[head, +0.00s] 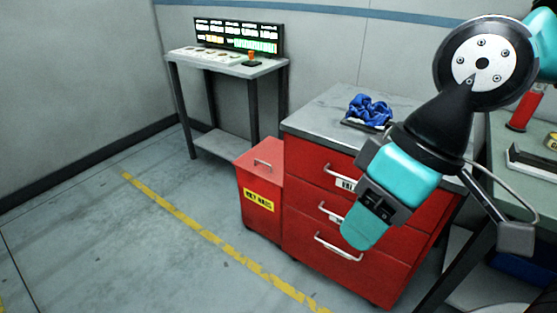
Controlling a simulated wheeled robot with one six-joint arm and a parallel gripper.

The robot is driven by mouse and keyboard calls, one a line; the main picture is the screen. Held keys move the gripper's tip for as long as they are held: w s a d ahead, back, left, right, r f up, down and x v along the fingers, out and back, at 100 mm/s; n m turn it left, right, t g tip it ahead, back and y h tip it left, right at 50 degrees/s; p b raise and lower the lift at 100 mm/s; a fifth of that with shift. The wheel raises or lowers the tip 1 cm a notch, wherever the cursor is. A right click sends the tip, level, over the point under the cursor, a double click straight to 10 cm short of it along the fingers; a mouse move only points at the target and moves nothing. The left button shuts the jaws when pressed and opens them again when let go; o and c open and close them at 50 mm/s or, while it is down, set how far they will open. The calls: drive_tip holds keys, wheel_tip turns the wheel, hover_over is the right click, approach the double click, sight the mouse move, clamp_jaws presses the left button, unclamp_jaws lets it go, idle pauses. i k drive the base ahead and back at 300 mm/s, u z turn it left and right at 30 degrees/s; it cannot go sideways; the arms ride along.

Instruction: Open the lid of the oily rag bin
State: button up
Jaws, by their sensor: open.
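The oily rag bin (258,205) is a narrow red box with a yellow label on its front. It stands on the floor against the left side of a red drawer cabinet. Its red lid (258,157) lies flat and closed on top, with a small bar handle (262,163) on it. My gripper (432,195) hangs in front of the cabinet, to the right of the bin and apart from it. It is open, with nothing seen in it. My teal and black wrist hides part of the drawers.
The red cabinet (325,250) has several drawers with bar handles. Blue rags (369,110) lie on its grey top. A grey table (227,68) with a lit display stands behind. A workbench (510,190) is at the right. The floor left of the bin is clear, crossed by a yellow line (195,226).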

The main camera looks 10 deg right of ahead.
sight(265, 161)
drive_tip(key=u, duration=0.65)
drive_tip(key=i, duration=1.9)
drive_tip(key=z, duration=0.45)
